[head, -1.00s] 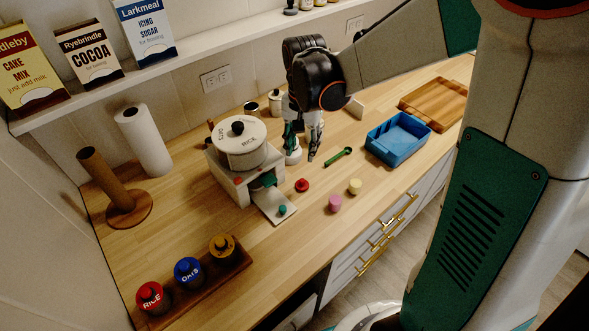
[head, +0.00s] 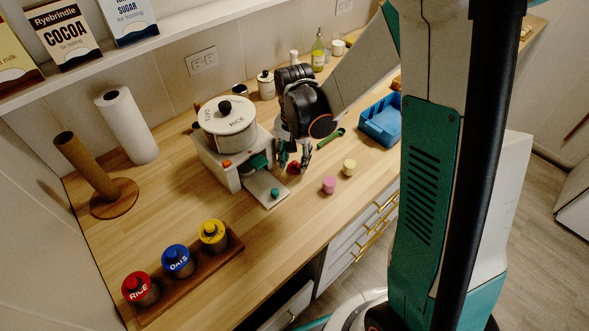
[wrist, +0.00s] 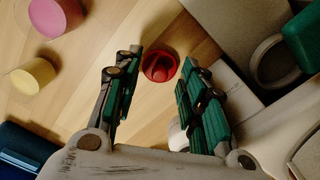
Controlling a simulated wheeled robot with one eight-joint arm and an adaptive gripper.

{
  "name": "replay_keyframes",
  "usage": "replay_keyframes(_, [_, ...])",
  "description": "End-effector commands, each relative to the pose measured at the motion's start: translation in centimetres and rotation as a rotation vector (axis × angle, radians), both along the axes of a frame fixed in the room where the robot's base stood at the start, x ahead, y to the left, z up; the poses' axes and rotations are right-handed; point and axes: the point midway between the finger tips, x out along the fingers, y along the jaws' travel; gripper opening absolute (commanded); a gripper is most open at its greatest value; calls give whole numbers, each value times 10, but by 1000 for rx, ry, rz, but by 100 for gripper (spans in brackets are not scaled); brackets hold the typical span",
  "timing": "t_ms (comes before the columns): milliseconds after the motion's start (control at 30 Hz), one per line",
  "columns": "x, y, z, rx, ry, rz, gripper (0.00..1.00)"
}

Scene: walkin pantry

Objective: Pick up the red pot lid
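The small round red pot lid (head: 293,168) lies on the wooden counter, right of the white dispenser's base, and my gripper partly hides it in the head view. In the wrist view the red lid (wrist: 161,65), with its raised knob, shows between the fingertips, toward their far end. My gripper (head: 295,160) points down over it with its two green-padded fingers spread. In the wrist view my gripper (wrist: 159,72) is open and empty, with a finger on each side of the lid. I cannot tell whether the fingertips touch the counter.
The white dispenser (head: 231,174) with a pot (head: 228,128) on top stands close left of my gripper. A pink cylinder (head: 329,185), a yellow cylinder (head: 349,168) and a green spoon (head: 332,136) lie to the right, before a blue bin (head: 381,126). A jar rack (head: 197,279) stands front left.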

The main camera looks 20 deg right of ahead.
Motion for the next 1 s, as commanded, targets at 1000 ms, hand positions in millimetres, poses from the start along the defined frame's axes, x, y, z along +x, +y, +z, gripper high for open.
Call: replay_keyframes(1000, [0, 0, 15, 0, 0, 0, 2])
